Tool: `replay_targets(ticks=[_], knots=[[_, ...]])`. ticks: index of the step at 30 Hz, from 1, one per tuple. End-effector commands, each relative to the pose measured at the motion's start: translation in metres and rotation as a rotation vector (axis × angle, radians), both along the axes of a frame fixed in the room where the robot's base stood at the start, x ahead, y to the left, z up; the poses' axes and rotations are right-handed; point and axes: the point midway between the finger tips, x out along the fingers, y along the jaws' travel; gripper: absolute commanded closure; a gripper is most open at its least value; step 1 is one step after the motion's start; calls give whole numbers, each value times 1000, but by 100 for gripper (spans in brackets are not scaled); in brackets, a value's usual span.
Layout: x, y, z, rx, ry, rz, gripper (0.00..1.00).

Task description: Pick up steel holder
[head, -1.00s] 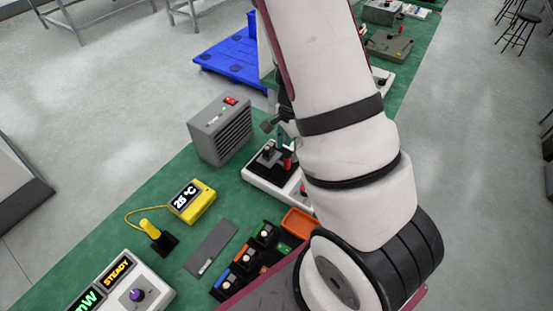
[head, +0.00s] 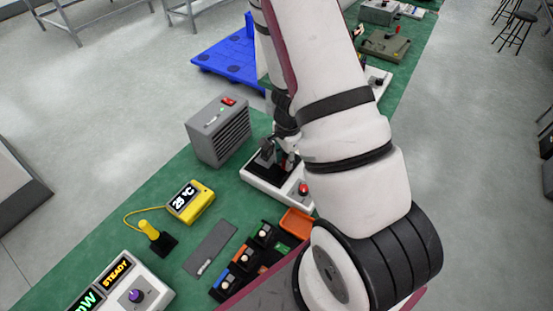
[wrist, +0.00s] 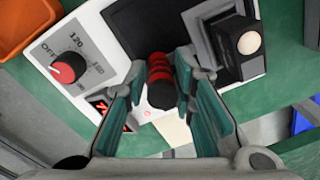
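My gripper (wrist: 159,68) is open, its two teal-padded fingers on either side of a red, black-ringed handle (wrist: 159,72) with visible gaps. The handle stands at a white station box (wrist: 115,30) with a red dial. A dark block with grey sides and a pale round face (wrist: 238,42) sits on the box, right of my fingers in the wrist view; this may be the steel holder, but I cannot tell for sure. In the head view my gripper (head: 287,150) is low over the station (head: 262,184), and my arm hides part of it.
Several dark holders with coloured parts stand in a black rack (head: 246,258), beside an orange tray (head: 297,222). A grey vented box (head: 218,130), a yellow temperature display (head: 191,201) and a grey strip (head: 210,248) are on the green bench.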

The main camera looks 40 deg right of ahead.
Motion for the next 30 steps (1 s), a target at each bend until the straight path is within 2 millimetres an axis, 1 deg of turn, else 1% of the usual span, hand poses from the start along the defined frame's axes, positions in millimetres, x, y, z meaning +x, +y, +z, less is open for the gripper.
replay_targets(ticks=[1, 2, 11, 16, 23, 29, 30], knots=[[0, 0, 0, 0, 0, 0, 95], [0, 0, 0, 0, 0, 0, 100], [0, 0, 0, 0, 0, 0, 100], [0, 0, 4, -1, -1, 0, 100], [1, 0, 18, -1, -2, 2, 100], [1, 0, 36, -1, -3, 1, 100], [-3, 1, 37, 1, -1, -2, 100]])
